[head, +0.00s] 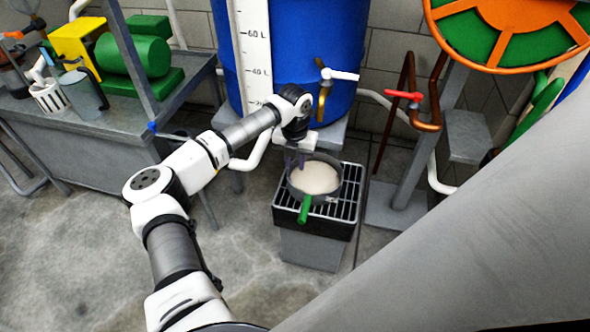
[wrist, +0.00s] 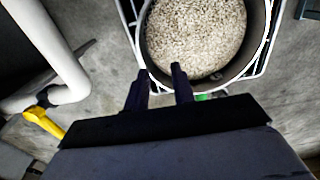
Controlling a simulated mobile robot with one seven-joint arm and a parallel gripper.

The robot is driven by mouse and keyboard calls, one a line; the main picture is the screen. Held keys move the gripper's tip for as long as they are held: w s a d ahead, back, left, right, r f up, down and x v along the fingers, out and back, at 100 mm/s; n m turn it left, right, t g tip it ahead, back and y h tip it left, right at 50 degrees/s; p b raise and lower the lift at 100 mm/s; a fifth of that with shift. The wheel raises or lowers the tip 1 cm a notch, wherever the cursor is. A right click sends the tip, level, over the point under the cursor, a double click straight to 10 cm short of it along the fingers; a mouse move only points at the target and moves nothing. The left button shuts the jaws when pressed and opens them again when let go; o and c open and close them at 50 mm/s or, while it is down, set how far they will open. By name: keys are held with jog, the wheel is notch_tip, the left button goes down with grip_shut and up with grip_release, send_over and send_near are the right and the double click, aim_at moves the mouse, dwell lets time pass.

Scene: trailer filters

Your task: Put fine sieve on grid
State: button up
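A round dark-grey sieve-like pan (head: 333,197) with a green handle (head: 304,209) sits on the black barred grid (head: 349,209) of a low stand. Pale, grainy material fills it; in the wrist view its inner wall (wrist: 222,74) surrounds coarse-looking grains. I cannot tell from its look whether it is the fine sieve. My gripper (head: 294,160) is at its left rim in the head view. In the wrist view my gripper (wrist: 160,72) has its two dark fingers apart, with the tips at the rim. Contact is unclear. A bit of green handle shows behind the right finger.
A blue tank (head: 300,50) with a level scale and a tap (head: 340,75) stands right behind the grid. A red-handled valve and pipes (head: 425,115) stand to the right. A workbench (head: 95,140) with a green motor is at left. Open floor lies in front.

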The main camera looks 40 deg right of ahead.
notch_tip(320, 180, up, 6)
jog(key=shift+r, duration=0.2)
jog(key=shift+c, duration=0.2)
dwell(1.1)
